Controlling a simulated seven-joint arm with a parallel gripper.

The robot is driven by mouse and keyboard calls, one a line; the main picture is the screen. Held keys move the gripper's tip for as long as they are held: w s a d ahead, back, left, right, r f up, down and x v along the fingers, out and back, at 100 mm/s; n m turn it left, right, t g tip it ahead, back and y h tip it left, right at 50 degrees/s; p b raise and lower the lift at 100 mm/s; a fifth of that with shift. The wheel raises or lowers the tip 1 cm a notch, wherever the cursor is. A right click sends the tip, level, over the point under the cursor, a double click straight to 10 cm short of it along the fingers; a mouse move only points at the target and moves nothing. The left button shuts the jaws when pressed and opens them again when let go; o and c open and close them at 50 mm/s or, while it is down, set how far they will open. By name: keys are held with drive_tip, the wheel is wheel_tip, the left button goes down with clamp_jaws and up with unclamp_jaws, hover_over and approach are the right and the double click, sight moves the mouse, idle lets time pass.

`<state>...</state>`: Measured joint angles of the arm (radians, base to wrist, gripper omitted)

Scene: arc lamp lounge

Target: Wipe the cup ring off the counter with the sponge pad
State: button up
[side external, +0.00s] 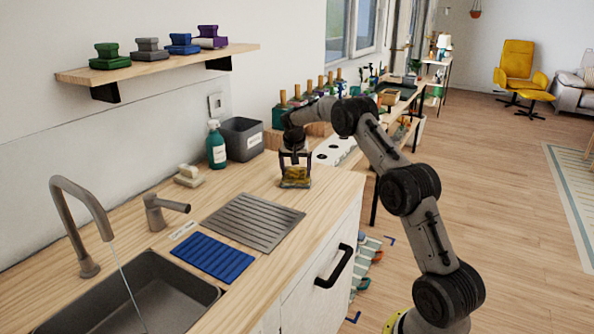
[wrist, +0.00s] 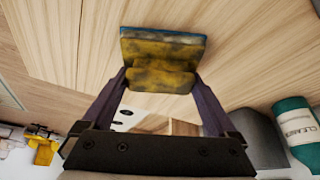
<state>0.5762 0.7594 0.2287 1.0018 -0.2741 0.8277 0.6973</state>
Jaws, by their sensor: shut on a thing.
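The sponge pad (side external: 295,178) is a dirty yellow-brown block near the far right end of the wooden counter (side external: 255,183). In the wrist view the sponge pad (wrist: 158,50) has dark stains, a raised grip and a blue edge. My gripper (side external: 295,160) is above it in the side view. In the wrist view my gripper (wrist: 155,80) is shut on the raised grip, with one finger on each side. The pad is at or just above the counter; I cannot tell whether it touches. I see no cup ring in either view.
A drainer plate (side external: 254,220), blue ribbed mat (side external: 213,257) and sink (side external: 140,298) with running tap lie nearer. A cleaner bottle (side external: 216,146), grey bin (side external: 241,138) and pale sponges (side external: 189,175) stand along the wall. A shelf (side external: 160,64) hangs above.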

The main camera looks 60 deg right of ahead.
drive_tip(key=shift+r, duration=3)
drive_tip(key=shift+r, duration=1.5)
